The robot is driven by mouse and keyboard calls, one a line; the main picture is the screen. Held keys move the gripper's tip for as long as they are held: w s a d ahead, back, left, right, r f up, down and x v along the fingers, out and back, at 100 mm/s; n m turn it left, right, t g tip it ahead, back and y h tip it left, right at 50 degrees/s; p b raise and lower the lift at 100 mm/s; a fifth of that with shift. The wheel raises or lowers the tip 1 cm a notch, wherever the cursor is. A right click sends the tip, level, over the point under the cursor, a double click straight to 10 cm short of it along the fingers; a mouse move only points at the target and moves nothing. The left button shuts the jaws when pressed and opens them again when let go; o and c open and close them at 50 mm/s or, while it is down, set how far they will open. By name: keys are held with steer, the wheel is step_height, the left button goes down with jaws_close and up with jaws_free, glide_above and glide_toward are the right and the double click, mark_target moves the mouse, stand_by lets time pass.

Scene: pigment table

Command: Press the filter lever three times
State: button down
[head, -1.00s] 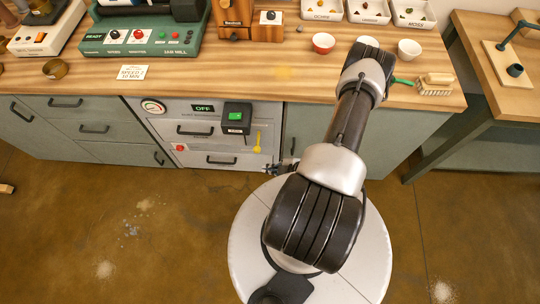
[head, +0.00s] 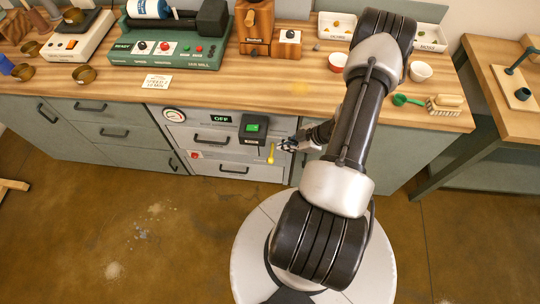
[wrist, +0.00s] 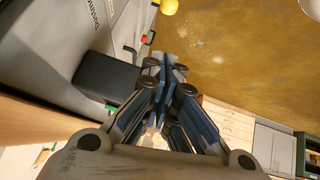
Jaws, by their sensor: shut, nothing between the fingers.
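The yellow filter lever (head: 270,154) is on the front of the grey cabinet unit, below a black box with a green screen. Its yellow round knob (wrist: 169,6) shows at the top edge of the wrist view. My gripper (head: 284,145) is to the right of the lever in the head view, near the cabinet front. In the wrist view its fingers (wrist: 165,63) are shut together and empty. A gap separates the fingertips from the knob there. Whether any other part touches the lever cannot be told.
The black box (head: 253,129) juts out above the lever, and it shows beside my fingers in the wrist view (wrist: 107,78). An OFF display (head: 220,119), a gauge (head: 175,115) and a red button (head: 195,156) are on the unit. The floor in front is open.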

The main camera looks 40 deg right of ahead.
steer(key=b, duration=0.3)
glide_above(271, 161)
steer(key=f, duration=0.8)
steer(key=shift+w+a, duration=0.1)
steer(key=shift+a, duration=0.3)
steer(key=shift+d+f+b, duration=0.15)
steer(key=shift+f+b, duration=0.15)
steer(key=shift+f, duration=0.3)
steer(key=shift+d+f+b, duration=0.15)
steer(key=shift+f+b, duration=0.15)
steer(key=shift+f, duration=0.3)
steer(key=shift+d+f, duration=0.15)
steer(key=shift+f, duration=0.5)
steer(key=shift+f+b, duration=0.3)
steer(key=shift+b, duration=0.2)
